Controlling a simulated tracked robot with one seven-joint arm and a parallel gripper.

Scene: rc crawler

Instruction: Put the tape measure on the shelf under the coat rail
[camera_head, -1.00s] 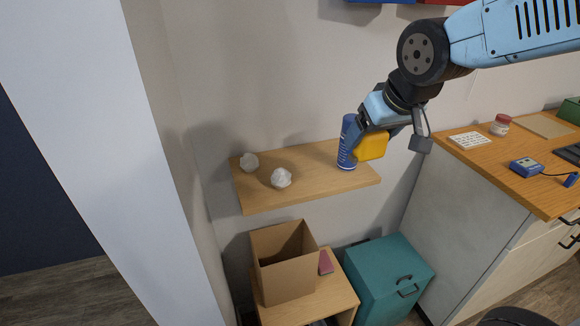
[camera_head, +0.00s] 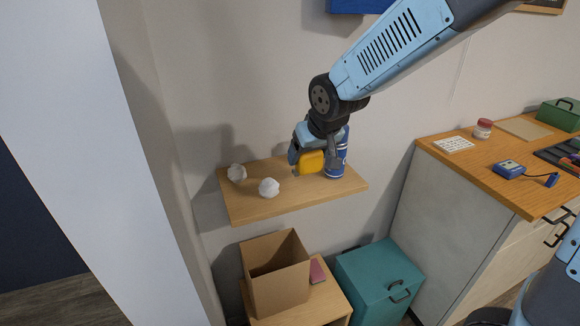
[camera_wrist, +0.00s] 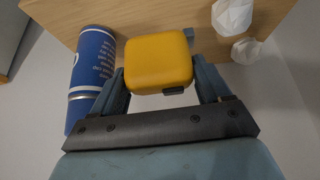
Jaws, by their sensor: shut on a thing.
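The yellow tape measure (camera_wrist: 158,62) is between the fingers of my gripper (camera_wrist: 160,85), which is shut on it. In the head view the tape measure (camera_head: 310,162) and my gripper (camera_head: 306,158) are over the wooden shelf (camera_head: 300,202), in front of the wall. Whether the tape measure touches the shelf I cannot tell. The shelf's wood also shows behind the tape measure in the wrist view (camera_wrist: 150,15). The coat rail cannot be made out.
A blue can (camera_head: 338,160) stands on the shelf just right of my gripper. Two crumpled white balls (camera_head: 269,187) (camera_head: 237,172) lie on its left part. Below are an open cardboard box (camera_head: 280,285) and a teal cabinet (camera_head: 375,285). The shelf's front middle is bare.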

